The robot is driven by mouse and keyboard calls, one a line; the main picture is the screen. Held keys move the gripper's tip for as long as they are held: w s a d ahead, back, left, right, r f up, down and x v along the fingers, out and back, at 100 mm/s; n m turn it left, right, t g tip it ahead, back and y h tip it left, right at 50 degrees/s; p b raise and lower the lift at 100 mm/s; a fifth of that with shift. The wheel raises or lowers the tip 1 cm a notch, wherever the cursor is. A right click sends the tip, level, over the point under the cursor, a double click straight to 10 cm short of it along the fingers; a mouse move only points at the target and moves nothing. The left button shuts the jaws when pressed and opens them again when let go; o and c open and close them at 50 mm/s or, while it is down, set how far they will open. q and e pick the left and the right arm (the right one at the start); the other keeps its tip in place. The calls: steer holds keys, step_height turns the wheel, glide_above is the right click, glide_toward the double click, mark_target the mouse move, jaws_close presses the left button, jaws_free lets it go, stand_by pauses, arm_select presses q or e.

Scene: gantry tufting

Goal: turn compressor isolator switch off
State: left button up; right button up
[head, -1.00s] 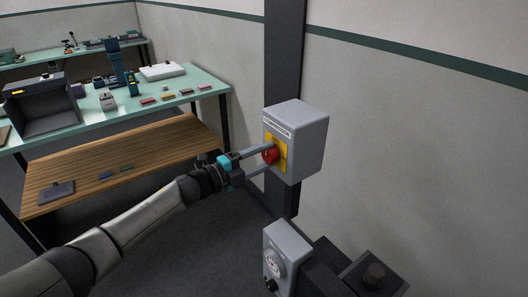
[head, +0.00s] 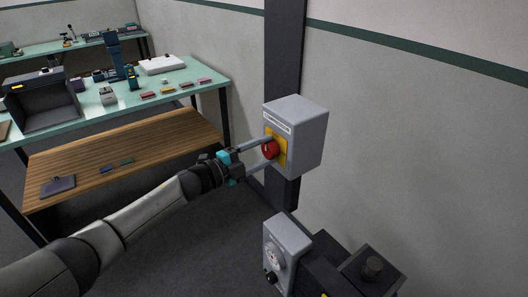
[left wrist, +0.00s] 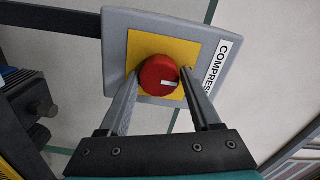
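The compressor isolator is a grey box (head: 306,138) on a dark post, with a yellow plate and a red rotary knob (head: 269,149) on its front. In the left wrist view the knob (left wrist: 158,76) has a white mark pointing toward the label, which reads "COMPRES…". My left gripper (head: 264,155) is in front of the box, its two fingers apart. The exact depth of the fingertips is hard to tell. My right gripper is not in view.
A second grey box with a dial (head: 287,252) stands below, beside dark equipment (head: 371,268). A green-topped bench (head: 190,75) with several items and a wooden lower shelf (head: 125,150) is at the left. The wall behind the box is bare.

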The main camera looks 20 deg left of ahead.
arm_select(q)
steer(key=o, duration=0.3)
steer(key=b+v, duration=0.1)
steer(key=v, duration=1.4)
steer(key=shift+s, duration=0.1)
steer(key=shift+f, duration=0.1)
